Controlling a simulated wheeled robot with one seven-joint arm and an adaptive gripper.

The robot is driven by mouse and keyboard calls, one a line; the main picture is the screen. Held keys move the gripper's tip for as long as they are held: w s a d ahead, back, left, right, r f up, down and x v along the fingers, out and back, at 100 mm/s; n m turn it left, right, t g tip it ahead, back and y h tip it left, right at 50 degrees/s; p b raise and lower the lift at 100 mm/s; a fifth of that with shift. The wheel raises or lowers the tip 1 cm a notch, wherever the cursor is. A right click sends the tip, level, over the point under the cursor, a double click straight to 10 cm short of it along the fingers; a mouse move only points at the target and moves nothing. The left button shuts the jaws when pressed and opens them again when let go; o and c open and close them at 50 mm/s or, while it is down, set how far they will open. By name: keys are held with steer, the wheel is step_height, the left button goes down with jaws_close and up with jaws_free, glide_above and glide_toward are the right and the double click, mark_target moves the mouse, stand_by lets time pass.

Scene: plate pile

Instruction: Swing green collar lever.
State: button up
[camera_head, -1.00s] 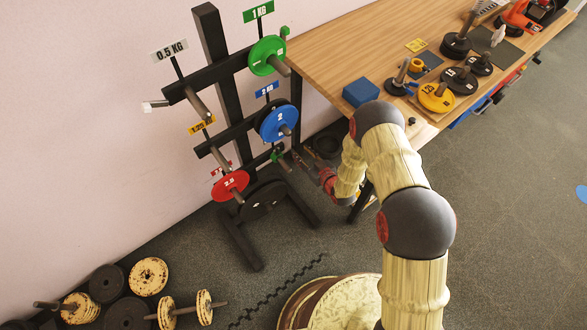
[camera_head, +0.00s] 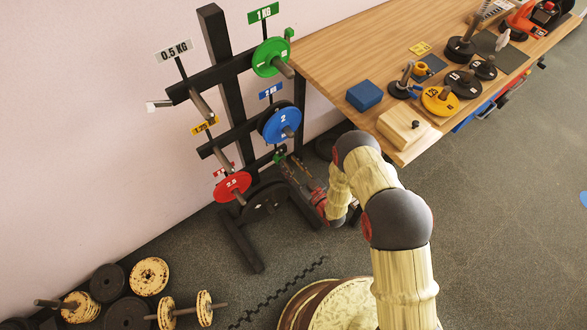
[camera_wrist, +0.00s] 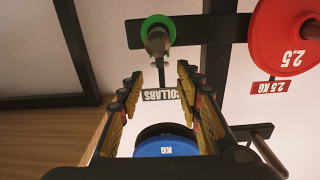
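The green collar (camera_wrist: 157,27) sits on the rack's lower peg, with a grey-green lever-like part (camera_wrist: 158,46) projecting from it in the wrist view. The collar also shows small in the head view (camera_head: 280,154), partly hidden near my gripper. My gripper (camera_wrist: 160,82) is open, with its two fingers apart and nothing between them. The collar lies beyond the fingertips, roughly centred between them. In the head view my gripper (camera_head: 294,168) is low beside the rack, just right of and below the collar. The lever's exact angle is too small to tell.
The black rack (camera_head: 225,95) holds a red plate (camera_head: 231,186), a blue plate (camera_head: 281,122) and a green plate (camera_head: 271,57). A COLLARS sign (camera_wrist: 161,95) shows between my fingers. The wooden table (camera_head: 345,50) stands close on the right, with a wooden block (camera_head: 402,124) near its corner.

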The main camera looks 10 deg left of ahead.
mark_target(280, 153)
steer(key=shift+b+x, duration=1.05)
steer(key=shift+x, duration=1.65)
steer(key=c, duration=0.3)
steer(key=c, duration=0.3)
